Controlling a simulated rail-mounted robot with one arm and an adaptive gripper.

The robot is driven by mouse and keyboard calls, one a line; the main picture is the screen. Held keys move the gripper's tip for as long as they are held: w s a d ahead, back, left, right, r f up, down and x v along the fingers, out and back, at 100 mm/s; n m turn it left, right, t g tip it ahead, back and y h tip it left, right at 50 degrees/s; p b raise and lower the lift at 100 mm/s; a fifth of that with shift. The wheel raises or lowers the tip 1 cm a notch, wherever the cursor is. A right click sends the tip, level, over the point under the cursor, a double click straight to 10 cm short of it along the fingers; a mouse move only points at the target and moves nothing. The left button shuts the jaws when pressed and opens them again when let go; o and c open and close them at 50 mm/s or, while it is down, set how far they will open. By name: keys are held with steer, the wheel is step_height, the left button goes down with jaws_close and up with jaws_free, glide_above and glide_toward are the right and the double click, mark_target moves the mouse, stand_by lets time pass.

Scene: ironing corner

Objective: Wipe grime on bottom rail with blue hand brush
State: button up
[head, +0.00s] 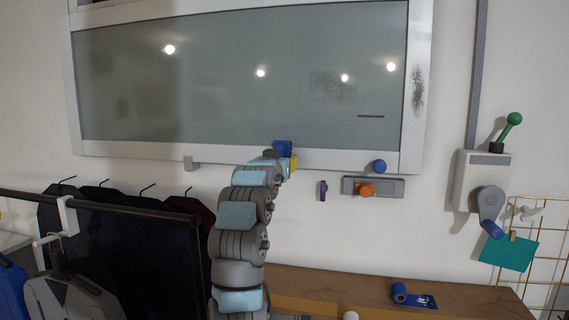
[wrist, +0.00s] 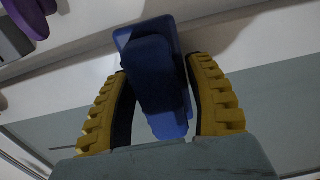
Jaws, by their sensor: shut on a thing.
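The blue hand brush (head: 283,148) is held in my gripper (head: 290,162) against or just in front of the white bottom rail (head: 335,159) of the framed glass panel. In the wrist view the brush (wrist: 155,75) sits between the two yellow fingers of my gripper (wrist: 160,80), which are closed on its sides. The rail (wrist: 265,45) runs behind it there. I cannot tell whether the brush touches the rail. No grime shows on the visible parts of the bottom rail; the part behind the brush and gripper is hidden.
Dark grime (head: 417,90) marks the right side rail, and a fainter patch (head: 333,85) shows on the glass. Below the rail are a purple item (head: 322,190) and a grey holder (head: 373,187) with an orange knob. A wooden table (head: 330,286) and hanging garments (head: 140,250) stand lower.

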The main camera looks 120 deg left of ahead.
steer(key=shift+s+d, duration=0.15)
steer(key=shift+s, duration=0.55)
steer(key=shift+b, duration=0.3)
steer(key=shift+w+d+f+b, duration=0.15)
steer(key=shift+d+b, duration=0.5)
steer(key=shift+b, duration=0.25)
steer(key=b+v, duration=0.2)
steer(key=b, duration=0.1)
steer(key=b+v, duration=0.3)
steer(key=shift+w+d+r, duration=0.1)
steer(key=shift+d+r, duration=0.1)
steer(key=shift+d, duration=0.1)
